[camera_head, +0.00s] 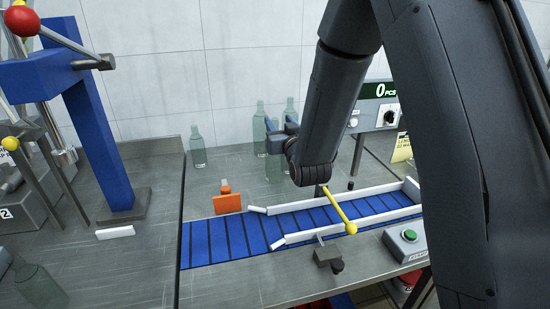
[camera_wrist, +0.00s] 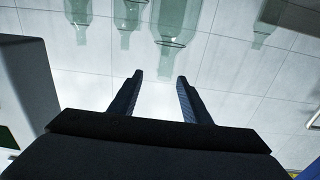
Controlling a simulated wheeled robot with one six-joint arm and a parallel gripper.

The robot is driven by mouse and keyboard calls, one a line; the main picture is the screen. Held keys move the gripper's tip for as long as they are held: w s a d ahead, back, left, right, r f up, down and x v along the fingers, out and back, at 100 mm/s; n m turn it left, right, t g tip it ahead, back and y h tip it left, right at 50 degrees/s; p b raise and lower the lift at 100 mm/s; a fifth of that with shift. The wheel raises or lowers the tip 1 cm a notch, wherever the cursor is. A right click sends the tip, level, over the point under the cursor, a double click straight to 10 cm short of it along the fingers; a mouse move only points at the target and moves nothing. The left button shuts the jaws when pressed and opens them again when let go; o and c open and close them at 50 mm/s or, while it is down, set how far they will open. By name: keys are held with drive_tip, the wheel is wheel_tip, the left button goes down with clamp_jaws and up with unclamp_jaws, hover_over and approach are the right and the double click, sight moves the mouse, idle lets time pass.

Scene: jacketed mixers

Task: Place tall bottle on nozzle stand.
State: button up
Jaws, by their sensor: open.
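Several translucent green bottles stand upright on the grey counter at the back, near my gripper: one bottle (camera_head: 259,135) just left of it, one bottle (camera_head: 290,107) behind it, and another partly hidden by it. A separate bottle (camera_head: 198,150) stands further left. My gripper (camera_head: 272,135) is open and level with these bottles. In the wrist view the bottles appear upside down; the largest bottle (camera_wrist: 172,22) is beyond the open fingers (camera_wrist: 160,78), with nothing between them. I cannot tell which is the tall bottle, or surely identify the nozzle stand; a blue column (camera_head: 100,140) stands at left.
A blue conveyor (camera_head: 230,238) with white rails crosses in front, with an orange block (camera_head: 228,203) at its back edge. A yellow-tipped rod (camera_head: 340,212) and a green-button box (camera_head: 406,242) are at right. Another translucent bottle (camera_head: 40,288) is at lower left.

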drive_tip(key=shift+a+f+p+x, duration=0.1)
drive_tip(key=shift+p+x, duration=0.4)
drive_tip(key=shift+x, duration=0.7)
drive_tip(key=shift+a+f+p+x, duration=0.15)
drive_tip(key=shift+p+x, duration=0.4)
drive_tip(key=shift+x, duration=0.6)
drive_tip(key=shift+a+f+p+x, duration=0.1)
drive_tip(key=shift+p+x, duration=0.4)
drive_tip(key=shift+x, duration=0.7)
drive_tip(key=shift+d, duration=0.1)
clamp_jaws()
